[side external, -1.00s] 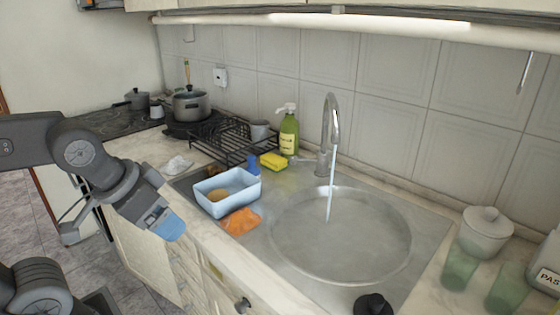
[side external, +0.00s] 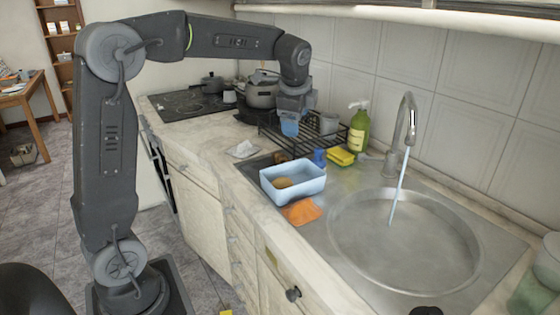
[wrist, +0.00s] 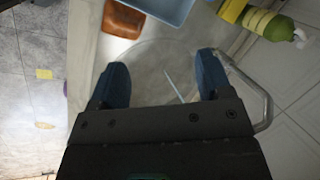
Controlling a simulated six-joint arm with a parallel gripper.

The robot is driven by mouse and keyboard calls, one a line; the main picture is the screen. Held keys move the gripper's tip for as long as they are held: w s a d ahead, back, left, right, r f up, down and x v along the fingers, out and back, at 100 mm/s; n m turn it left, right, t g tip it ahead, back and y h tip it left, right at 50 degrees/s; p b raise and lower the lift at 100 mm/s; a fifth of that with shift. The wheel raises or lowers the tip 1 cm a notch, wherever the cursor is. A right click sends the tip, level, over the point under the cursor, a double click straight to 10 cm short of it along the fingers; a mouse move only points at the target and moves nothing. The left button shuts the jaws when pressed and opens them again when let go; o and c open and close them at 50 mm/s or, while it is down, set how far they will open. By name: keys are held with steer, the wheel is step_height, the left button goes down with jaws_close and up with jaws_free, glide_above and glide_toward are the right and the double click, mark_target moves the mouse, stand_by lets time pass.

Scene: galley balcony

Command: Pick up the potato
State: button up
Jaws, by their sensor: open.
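A brown, rounded lump that looks like the potato (side external: 283,183) lies inside a light blue tub (side external: 307,190) beside the sink. My gripper (side external: 290,128), with blue fingertips, is in the air, above and beyond the tub in the side view. In the wrist view its two fingers (wrist: 160,82) are spread wide with nothing held between them. That view shows only part of the tub (wrist: 168,8) at the top edge, and the lump inside it is not visible there.
An orange cloth (side external: 301,211) lies in front of the tub. A black dish rack (side external: 290,145), blue item (side external: 320,157), yellow sponge (side external: 341,157) and green bottle (side external: 359,130) stand behind. The sink (side external: 400,240) has running water. Small items (wrist: 43,125) lie on the floor.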

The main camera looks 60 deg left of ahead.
steer(key=w+a+f+m+g+y, duration=0.1)
steer(key=w+a+f+m+g, duration=0.1)
steer(key=w+a+f+m, duration=0.5)
glide_toward(281, 155)
steer(key=shift+g+y, duration=0.3)
steer(key=shift+g, duration=0.1)
steer(key=x, duration=0.5)
steer(key=shift+w+d+f, duration=0.3)
steer(key=shift+w+f, duration=0.05)
steer(key=shift+a+x, duration=0.2)
steer(key=shift+x, duration=2.55)
steer(key=shift+w+r, duration=0.1)
steer(key=c, duration=0.7)
